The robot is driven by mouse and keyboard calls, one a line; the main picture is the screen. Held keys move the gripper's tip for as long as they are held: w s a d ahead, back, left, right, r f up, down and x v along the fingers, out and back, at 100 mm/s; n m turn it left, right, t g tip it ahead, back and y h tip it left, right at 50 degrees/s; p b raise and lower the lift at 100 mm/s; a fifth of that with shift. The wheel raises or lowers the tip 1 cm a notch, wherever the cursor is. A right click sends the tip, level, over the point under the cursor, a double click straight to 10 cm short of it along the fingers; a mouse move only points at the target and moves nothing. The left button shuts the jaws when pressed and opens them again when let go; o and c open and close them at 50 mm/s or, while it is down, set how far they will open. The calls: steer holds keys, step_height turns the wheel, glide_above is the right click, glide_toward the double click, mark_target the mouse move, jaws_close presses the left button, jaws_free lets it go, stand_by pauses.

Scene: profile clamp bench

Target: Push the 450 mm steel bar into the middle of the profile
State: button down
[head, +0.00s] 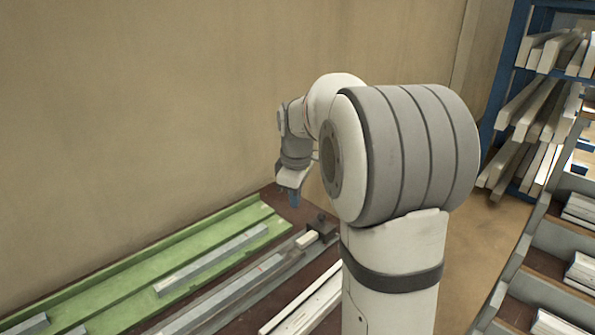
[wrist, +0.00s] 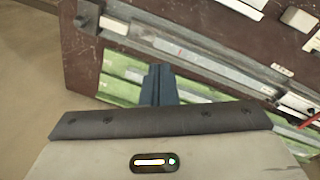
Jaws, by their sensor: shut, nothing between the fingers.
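The long grey profile (head: 292,259) runs diagonally across the brown bench in the head view. It also crosses the upper part of the wrist view (wrist: 140,40). A slim grey steel bar (head: 240,285) lies lengthwise along the profile, and it shows in the wrist view (wrist: 190,52). Its length cannot be read. A short pale block (head: 307,239) sits near the profile's far end, beside a dark clamp piece (head: 321,226). My gripper (head: 293,200) is above the bench near that end, pointing down. Its dark fingers (wrist: 158,85) are together and empty, over the green tray's side in the wrist view.
A green tray (head: 190,255) with several grey bars lies beside the profile, along the wall. A white profile piece (head: 310,300) lies on the other side. Shelving (head: 520,60) with long stock and a rack of compartments (head: 560,240) stand at right.

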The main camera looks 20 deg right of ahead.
steer(key=w+d+f+n+p, duration=0.4)
steer(key=w+d+n, duration=0.2)
steer(key=w+d, duration=0.55)
steer(key=w+d+f+n+g+p, duration=0.1)
steer(key=w+d+f+n+p, duration=0.1)
steer(key=w+d+f+n, duration=0.5)
step_height(320, 180, down, 3)
steer(key=shift+d+f+g, duration=0.1)
steer(key=shift+d+g, duration=0.2)
steer(key=shift+d, duration=0.85)
